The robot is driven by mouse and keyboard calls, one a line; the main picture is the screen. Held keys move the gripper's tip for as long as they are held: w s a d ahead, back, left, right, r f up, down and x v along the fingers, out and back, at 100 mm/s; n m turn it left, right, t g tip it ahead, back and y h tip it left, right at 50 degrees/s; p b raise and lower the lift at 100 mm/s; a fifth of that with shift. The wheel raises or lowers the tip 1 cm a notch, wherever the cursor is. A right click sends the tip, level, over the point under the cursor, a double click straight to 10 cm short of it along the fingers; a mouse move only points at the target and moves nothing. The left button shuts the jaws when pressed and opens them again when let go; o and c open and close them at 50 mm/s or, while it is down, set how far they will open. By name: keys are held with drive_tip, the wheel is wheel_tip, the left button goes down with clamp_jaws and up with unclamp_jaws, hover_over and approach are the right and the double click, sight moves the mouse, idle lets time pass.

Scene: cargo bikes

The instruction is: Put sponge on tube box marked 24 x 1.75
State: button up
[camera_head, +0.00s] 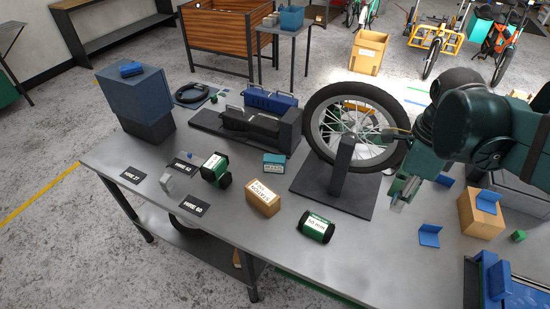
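I cannot single out the sponge with certainty; a small blue block (131,69) lies on top of the blue-grey box at the back left. A small teal box (273,163) with a white label stands near the middle of the bench; it may be a tube box, but its print is too small to read. My gripper (401,193) hangs above the bench on the right, beside the wheel stand, apart from both. Its fingers are seen nearly edge-on, so the opening is unclear, and I see nothing held.
A spoked wheel (316,121) stands upright on a dark stand. A tan labelled box (263,197) and two green-black canisters (215,169) (317,227) are on the bench (240,239). The front middle is clear.

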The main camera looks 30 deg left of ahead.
drive_tip(key=w+a+r+p, duration=0.3)
drive_tip(key=w+a, duration=0.8)
drive_tip(key=a, duration=0.2)
drive_tip(key=p, duration=0.5)
hover_over(274, 158)
wheel_tip(274, 158, down, 4)
wheel_tip(274, 158, down, 11)
drive_tip(key=shift+r+n+b, duration=0.2)
drive_tip(key=shift+n+b, duration=0.1)
drive_tip(key=shift+n, duration=0.1)
drive_tip(key=shift+d, duration=0.1)
drive_tip(key=shift+f, duration=3.15)
drive_tip(key=shift+f, duration=0.1)
